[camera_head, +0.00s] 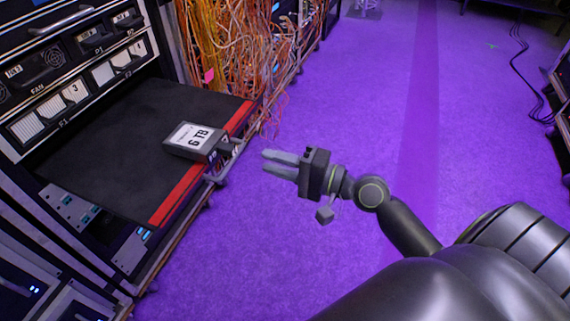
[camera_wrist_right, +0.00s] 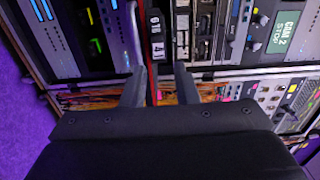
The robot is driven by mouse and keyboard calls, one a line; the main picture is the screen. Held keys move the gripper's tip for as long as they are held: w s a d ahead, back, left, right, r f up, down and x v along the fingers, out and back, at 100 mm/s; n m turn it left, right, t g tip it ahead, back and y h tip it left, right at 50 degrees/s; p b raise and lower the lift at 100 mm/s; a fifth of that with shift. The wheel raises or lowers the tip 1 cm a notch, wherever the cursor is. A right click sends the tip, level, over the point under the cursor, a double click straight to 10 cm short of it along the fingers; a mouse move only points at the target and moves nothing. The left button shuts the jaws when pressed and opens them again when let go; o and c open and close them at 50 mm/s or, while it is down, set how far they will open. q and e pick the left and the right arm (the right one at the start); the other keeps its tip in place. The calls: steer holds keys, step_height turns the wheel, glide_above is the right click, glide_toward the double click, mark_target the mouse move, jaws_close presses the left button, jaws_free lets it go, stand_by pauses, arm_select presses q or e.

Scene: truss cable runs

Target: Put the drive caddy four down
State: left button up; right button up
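A dark drive caddy (camera_head: 197,141) with a white "6 TB" label lies on a black pull-out shelf (camera_head: 115,139) with a red front edge. Its grey handle end reaches over the red edge. My right gripper (camera_head: 264,161) is to the right of the caddy, apart from it, over the purple floor, with its fingers pointing at the handle end. In the right wrist view the fingers (camera_wrist_right: 159,88) are spread and nothing is between them. The end of the caddy (camera_wrist_right: 157,38), marked with what looks like a 4, shows beyond them. My left gripper is not in view.
The rack's panel of white-fronted bays (camera_head: 62,100) stands behind the shelf at the left. Orange cables (camera_head: 232,50) hang beside the shelf at the back. The purple floor (camera_head: 330,110) is clear in the middle. A black cable (camera_head: 525,60) lies at the far right.

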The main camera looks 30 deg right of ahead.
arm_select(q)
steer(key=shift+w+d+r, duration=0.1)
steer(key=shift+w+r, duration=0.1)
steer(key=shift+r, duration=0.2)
arm_select(e)
steer(key=shift+v, duration=1.05)
